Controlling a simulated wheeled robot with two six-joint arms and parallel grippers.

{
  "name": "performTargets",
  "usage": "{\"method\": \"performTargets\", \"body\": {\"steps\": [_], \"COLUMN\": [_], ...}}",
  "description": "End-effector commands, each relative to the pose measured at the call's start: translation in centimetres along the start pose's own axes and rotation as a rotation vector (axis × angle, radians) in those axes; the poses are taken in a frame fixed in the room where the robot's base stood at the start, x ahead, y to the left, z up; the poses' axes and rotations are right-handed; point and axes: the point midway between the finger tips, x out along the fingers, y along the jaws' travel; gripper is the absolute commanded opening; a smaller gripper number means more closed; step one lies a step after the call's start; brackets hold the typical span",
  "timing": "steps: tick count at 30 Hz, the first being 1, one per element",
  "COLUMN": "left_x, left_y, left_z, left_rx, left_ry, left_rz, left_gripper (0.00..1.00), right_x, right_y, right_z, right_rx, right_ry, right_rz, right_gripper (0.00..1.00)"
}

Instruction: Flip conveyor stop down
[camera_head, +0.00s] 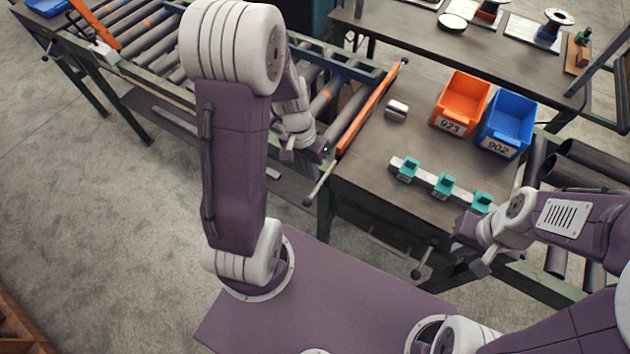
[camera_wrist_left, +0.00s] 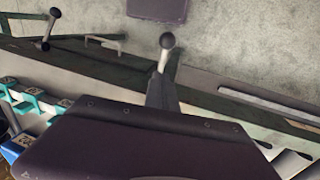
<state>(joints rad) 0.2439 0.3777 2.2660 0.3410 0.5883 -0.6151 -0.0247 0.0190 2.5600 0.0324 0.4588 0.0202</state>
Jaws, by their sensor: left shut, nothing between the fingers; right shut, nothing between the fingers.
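The orange conveyor stop (camera_head: 370,108) is a long bar across the right end of the rollers, beside the table. A lever with a dark ball knob (camera_head: 308,201) hangs from its near end; the knob also shows in the left wrist view (camera_wrist_left: 167,41). My left gripper (camera_head: 322,153) is shut and empty, close to the stop's near end and above the lever. In the left wrist view its dark fingers (camera_wrist_left: 162,93) point toward the lever; whether they touch it I cannot tell. My right gripper (camera_head: 460,238) is shut and empty at the table's front edge.
The roller conveyor (camera_head: 160,40) runs to the upper left, with another orange stop (camera_head: 95,25). On the table stand an orange bin (camera_head: 462,100), a blue bin (camera_head: 508,125) and a rail with teal blocks (camera_head: 443,185). Another knobbed lever (camera_head: 417,273) hangs below the table.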

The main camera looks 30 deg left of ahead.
Motion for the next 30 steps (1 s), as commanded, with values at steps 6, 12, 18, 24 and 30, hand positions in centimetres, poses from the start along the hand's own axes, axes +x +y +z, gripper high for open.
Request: {"method": "performTargets", "body": {"steps": [6,12,18,24,30], "left_x": [3.5,4.5,4.4,5.4,9.3], "left_y": [0.0,0.0,0.0,-0.2,-1.0], "left_z": [0.1,0.0,0.0,0.0,0.0], "left_rx": [0.0,0.001,0.0,0.0,0.0], "left_ry": [-0.003,-0.001,0.0,0.0,-0.001], "left_rz": [0.001,-0.001,-0.001,-0.001,0.0], "left_gripper": [0.0,0.0,0.0,0.0,0.0], "right_x": [0.5,0.6,0.6,1.6,5.5], "right_y": [0.0,0.0,0.0,0.0,0.1], "right_z": [0.1,0.1,0.1,0.2,0.6], "right_rx": [0.0,0.0,0.0,0.0,0.0], "right_ry": [0.0,0.0,0.0,0.0,0.0], "right_rz": [0.0,0.0,0.0,0.0,0.0], "right_gripper": [0.0,0.0,0.0,0.0,0.0]}}
